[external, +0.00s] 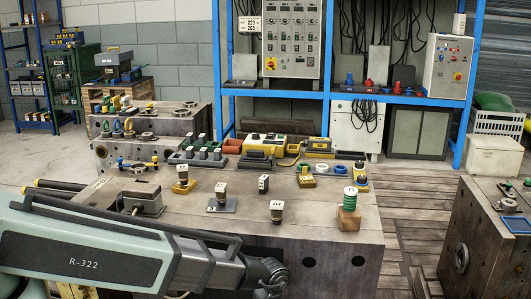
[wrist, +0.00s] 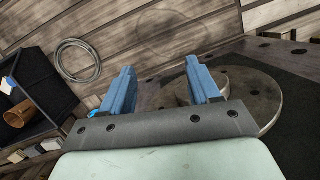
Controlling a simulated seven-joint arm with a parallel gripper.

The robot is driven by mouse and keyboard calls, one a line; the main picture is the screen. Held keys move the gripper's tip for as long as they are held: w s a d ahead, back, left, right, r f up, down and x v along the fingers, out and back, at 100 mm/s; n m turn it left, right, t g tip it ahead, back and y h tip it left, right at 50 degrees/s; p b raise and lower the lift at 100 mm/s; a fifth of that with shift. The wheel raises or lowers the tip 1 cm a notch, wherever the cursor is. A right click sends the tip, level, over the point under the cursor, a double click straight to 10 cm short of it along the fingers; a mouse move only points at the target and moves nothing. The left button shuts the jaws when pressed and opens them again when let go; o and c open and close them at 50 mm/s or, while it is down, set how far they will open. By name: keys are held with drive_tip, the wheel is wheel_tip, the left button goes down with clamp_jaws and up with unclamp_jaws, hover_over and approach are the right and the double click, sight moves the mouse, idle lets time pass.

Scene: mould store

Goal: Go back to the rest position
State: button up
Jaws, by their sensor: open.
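My gripper (wrist: 162,78) shows in the wrist view with two blue fingers spread apart. Nothing is held between them; wooden planks show through the gap. A flat round metal disc (wrist: 262,98) lies beyond and partly behind the right finger; I cannot tell the distance between them. In the external view my arm, marked R-322, lies low across the front left. My gripper cannot be made out there.
A blue rack (external: 470,75) stands behind. The wrist view shows a coiled cable (wrist: 62,62) and a dark bin (wrist: 45,85). Plank floor (external: 415,215) is clear at right.

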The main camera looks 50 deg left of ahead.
drive_tip(key=s+a+f+m+g, duration=0.1)
drive_tip(key=s+a+f+m, duration=0.1)
drive_tip(key=s, duration=0.7)
drive_tip(key=s+a+f+m+g, duration=0.1)
drive_tip(key=s+a+f+m, duration=0.1)
drive_tip(key=s, duration=0.8)
drive_tip(key=s+a+f+m+g, duration=0.1)
drive_tip(key=s+a+f+m, duration=0.1)
drive_tip(key=s, duration=0.7)
drive_tip(key=shift+s+a+f+m+g+y, duration=0.3)
drive_tip(key=shift+a+f+g, duration=0.1)
drive_tip(key=shift+a+f, duration=0.35)
drive_tip(key=shift+d, duration=0.1)
